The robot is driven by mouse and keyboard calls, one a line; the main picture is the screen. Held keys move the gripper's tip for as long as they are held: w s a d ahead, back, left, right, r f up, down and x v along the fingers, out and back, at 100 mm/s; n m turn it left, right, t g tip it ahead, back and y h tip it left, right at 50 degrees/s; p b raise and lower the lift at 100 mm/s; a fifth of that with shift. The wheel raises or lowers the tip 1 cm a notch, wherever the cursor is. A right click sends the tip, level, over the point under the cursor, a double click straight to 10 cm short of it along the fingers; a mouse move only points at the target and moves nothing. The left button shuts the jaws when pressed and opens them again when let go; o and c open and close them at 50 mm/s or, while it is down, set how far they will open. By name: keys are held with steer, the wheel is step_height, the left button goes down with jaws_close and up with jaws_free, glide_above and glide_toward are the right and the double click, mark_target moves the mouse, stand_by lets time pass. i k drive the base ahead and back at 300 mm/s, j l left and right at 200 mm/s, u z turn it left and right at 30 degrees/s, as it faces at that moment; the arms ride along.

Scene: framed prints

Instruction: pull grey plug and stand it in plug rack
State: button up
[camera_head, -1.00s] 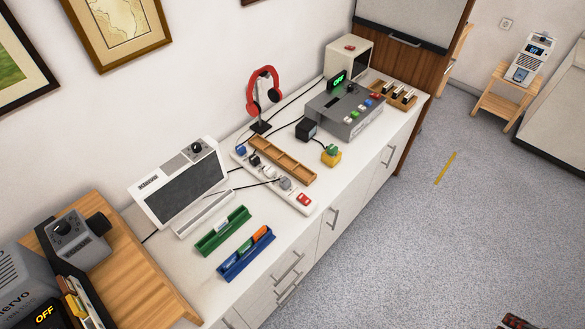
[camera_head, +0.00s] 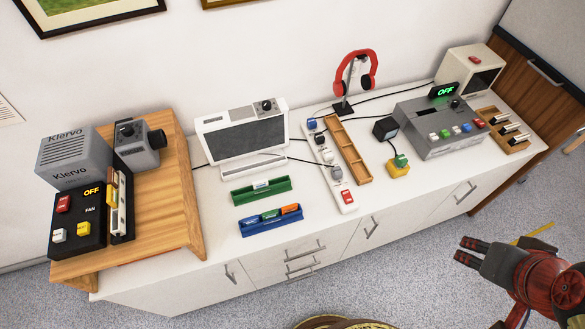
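The grey plug (camera_head: 337,173) sits in the white power strip (camera_head: 347,208) on the white cabinet, just above the strip's red switch (camera_head: 347,196). The wooden rack with several compartments (camera_head: 363,180), which looks like the plug rack, lies close to the right of the strip. Its compartments look empty. My gripper (camera_head: 461,251) is at the lower right, over the floor in front of the cabinet and well away from the plug. Its two dark fingers are apart with nothing visible between them.
Other plugs, including a blue one (camera_head: 312,124), fill the strip's far end. A headphone stand (camera_head: 343,106) is behind. A black adapter (camera_head: 385,128), yellow block (camera_head: 398,168) and grey console (camera_head: 440,128) stand right. Green (camera_head: 262,191) and blue (camera_head: 270,221) trays lie left.

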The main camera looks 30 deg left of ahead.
mark_target(336, 173)
steer(key=i+u, duration=0.25)
steer(key=u, duration=0.25)
steer(key=i+l+u, duration=0.1)
steer(key=u, duration=0.4)
steer(key=i+l+u, duration=0.25)
steer(key=u, duration=0.25)
steer(key=i+l+u, duration=0.2)
steer(key=u, duration=0.3)
